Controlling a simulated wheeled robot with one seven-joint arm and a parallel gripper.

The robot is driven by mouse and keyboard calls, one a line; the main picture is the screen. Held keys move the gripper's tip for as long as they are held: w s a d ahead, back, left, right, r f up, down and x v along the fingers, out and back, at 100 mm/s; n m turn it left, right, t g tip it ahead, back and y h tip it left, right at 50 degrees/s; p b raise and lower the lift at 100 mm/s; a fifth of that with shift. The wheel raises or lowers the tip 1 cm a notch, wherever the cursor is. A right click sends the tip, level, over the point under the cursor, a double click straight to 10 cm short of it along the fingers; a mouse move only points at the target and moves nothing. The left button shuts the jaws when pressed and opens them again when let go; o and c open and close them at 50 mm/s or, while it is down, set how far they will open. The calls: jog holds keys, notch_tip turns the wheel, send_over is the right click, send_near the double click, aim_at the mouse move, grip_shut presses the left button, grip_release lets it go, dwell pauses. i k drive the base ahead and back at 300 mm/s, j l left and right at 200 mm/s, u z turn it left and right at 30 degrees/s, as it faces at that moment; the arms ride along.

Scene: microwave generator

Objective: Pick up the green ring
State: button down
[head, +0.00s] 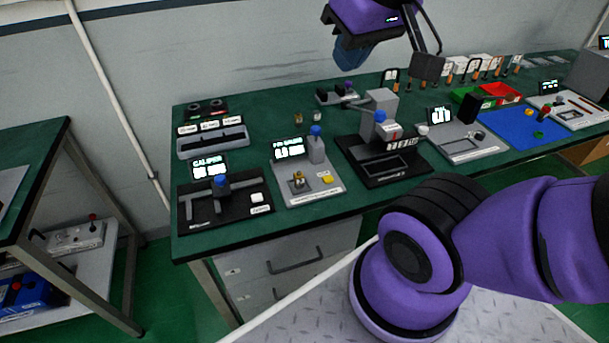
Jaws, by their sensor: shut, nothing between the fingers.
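On the blue mat (510,126) at the right of the bench lies a small green piece (538,135), which seems to be the green ring. It is too small here to see its hole. A yellow ring-like piece (528,111) and a red piece (545,113) lie close behind it on the same mat. My gripper (428,67) hangs at the top middle, above the back of the bench. It is shut and empty, well to the left of the green piece and apart from it.
The green bench (245,245) holds a caliper station (222,190), a pin gauge station (305,180), a black press-like fixture (385,150) and a grey display station (462,140). Green and red bins (497,92) stand behind the mat. A black block (470,108) stands left of it.

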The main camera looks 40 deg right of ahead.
aim_at(538, 134)
jog(key=z, duration=2.45)
jog(key=i+l+u, duration=0.1)
jog(key=i+l, duration=1.05)
jog(key=l, duration=0.15)
jog(key=i+l+u, duration=0.15)
jog(key=i+l, duration=0.55)
jog(key=i, duration=0.15)
